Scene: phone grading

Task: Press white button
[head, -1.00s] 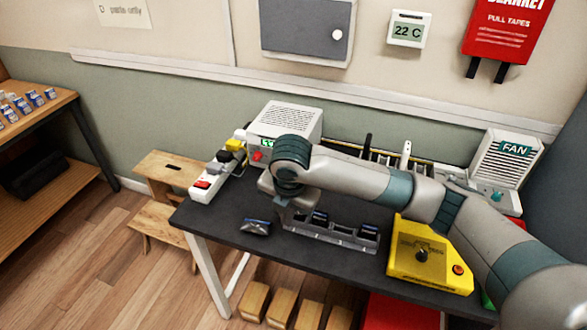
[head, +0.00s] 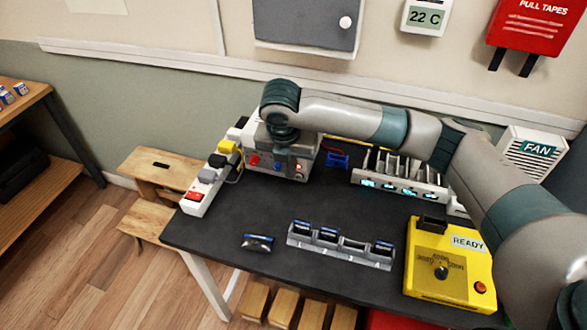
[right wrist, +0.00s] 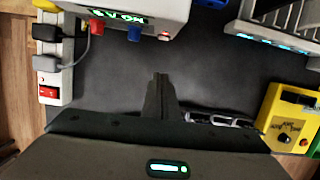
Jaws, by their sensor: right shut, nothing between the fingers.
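A white bench power unit (head: 305,150) stands at the back left of the dark table. Its front has a red knob (head: 254,160), a blue knob (head: 277,163) and a small whitish button with a red glow (head: 299,167). In the right wrist view the unit (right wrist: 170,10) is at the top, with the button (right wrist: 165,37) right of the blue knob (right wrist: 134,32). My right gripper (right wrist: 160,78) is shut and empty, pointing toward the unit's front, apart from the button. In the head view my right wrist hides the unit's top. My left gripper is not in view.
A power strip (head: 195,200) with plugs and a red switch lies left of the unit. A grey cradle (head: 340,250) holds several phones; a loose dark item (head: 257,242) lies beside it. A lit rack (head: 400,185) and a yellow READY box (head: 420,270) stand right. The table middle is clear.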

